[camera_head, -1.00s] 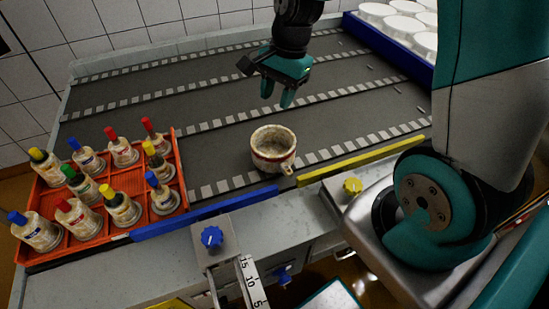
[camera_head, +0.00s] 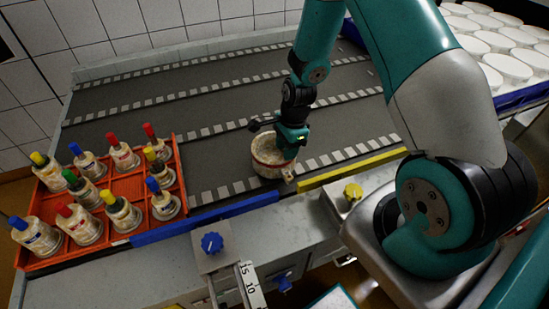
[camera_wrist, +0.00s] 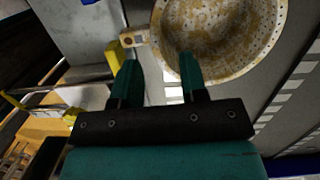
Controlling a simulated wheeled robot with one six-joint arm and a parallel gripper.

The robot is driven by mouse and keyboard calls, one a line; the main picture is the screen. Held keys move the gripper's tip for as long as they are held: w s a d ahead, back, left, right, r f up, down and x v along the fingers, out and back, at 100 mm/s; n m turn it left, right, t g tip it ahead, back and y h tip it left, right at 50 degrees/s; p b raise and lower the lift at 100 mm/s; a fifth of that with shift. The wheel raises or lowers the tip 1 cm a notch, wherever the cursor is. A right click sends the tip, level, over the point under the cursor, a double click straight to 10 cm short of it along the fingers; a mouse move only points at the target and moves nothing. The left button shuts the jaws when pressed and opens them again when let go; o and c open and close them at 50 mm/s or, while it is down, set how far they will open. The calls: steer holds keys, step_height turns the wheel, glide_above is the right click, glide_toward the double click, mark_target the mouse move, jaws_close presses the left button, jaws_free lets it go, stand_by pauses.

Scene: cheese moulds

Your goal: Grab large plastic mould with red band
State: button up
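The large pale, speckled plastic mould with a red band (camera_head: 263,165) stands upright on the grey conveyor, close to its near edge. It has a small handle on its right side. My gripper (camera_head: 288,152) is directly over its right rim and hides part of the opening. In the wrist view, the mould (camera_wrist: 222,35) is seen from above, empty and stained inside. My gripper (camera_wrist: 158,68) is open there, one finger over the mould's inside and the other outside the rim, near the handle. I cannot tell whether either finger touches the wall.
An orange crate (camera_head: 130,183) of several moulds with coloured tops stands left. A blue rail (camera_head: 205,218) and a yellow rail (camera_head: 352,170) line the near conveyor edge. A blue tray (camera_head: 522,97) of white moulds is at the back right. The conveyor behind is clear.

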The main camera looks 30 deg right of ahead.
steer(key=shift+s+a+f+p, duration=0.15)
steer(key=shift+f+p, duration=0.1)
steer(key=shift+f, duration=0.6)
steer(key=shift+a+f+p, duration=0.2)
steer(key=shift+f+p, duration=0.05)
steer(key=shift+f, duration=0.55)
steer(key=shift+s+a+f+p, duration=0.15)
steer(key=shift+f+p, duration=0.1)
steer(key=shift+f, duration=0.6)
steer(key=shift+w, duration=0.1)
jaws_close()
